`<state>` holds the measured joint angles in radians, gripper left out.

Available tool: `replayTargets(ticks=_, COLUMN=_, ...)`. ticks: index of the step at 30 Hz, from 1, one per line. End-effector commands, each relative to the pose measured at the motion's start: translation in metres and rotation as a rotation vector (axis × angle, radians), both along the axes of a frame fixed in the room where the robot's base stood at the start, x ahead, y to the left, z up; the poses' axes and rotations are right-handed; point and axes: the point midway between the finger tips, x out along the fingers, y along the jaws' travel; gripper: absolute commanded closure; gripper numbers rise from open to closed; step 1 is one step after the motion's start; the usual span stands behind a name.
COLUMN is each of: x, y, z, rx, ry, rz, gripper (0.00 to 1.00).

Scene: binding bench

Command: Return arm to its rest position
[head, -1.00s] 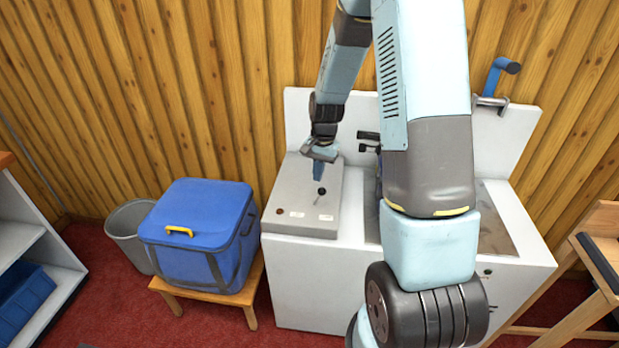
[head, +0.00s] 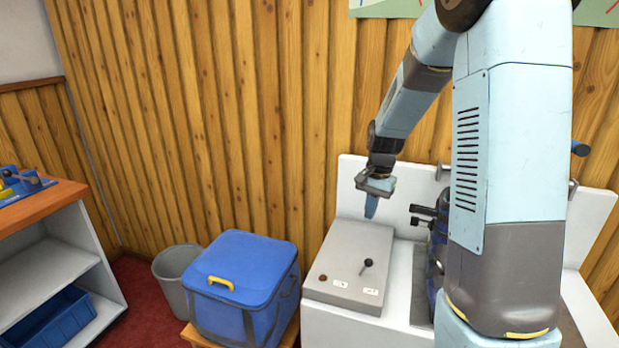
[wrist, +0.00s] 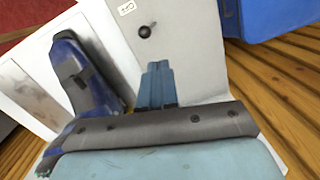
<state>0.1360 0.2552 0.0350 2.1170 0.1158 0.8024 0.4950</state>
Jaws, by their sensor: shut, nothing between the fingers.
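My gripper (head: 371,206) hangs from my light-blue arm above the back of the grey control box in the head view. Its blue fingers point down and are together, with nothing between them. In the wrist view the closed fingers (wrist: 157,82) show in the middle, with the box's black-knobbed lever (wrist: 145,31) beyond them. The grey control box (head: 345,258) sits on the left of the white bench (head: 325,325), and its lever (head: 366,265) stands clear of the fingers.
A blue cooler bag (head: 240,285) on a wooden stool and a grey bin (head: 172,270) stand left of the bench. An orange-topped shelf (head: 50,205) is at far left. A dark blue clamp-like device (head: 437,240) is right of the box, partly hidden by my arm. The wooden wall stands close behind.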

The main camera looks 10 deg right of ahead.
Motion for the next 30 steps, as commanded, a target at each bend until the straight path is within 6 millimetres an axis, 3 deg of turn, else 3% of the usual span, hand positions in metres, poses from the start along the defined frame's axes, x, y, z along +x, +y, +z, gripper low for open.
replayTargets(ticks=5, x=-0.015, y=0.0, z=0.029, rx=-0.011, ry=-0.046, rz=0.047, gripper=1.0)
replayTargets(ticks=18, x=-0.088, y=0.0, z=0.117, rx=-0.067, ry=-0.21, rz=0.248, gripper=1.0)
replayTargets(ticks=30, x=-0.166, y=0.0, z=0.17, rx=-0.134, ry=-0.353, rz=0.423, gripper=1.0)
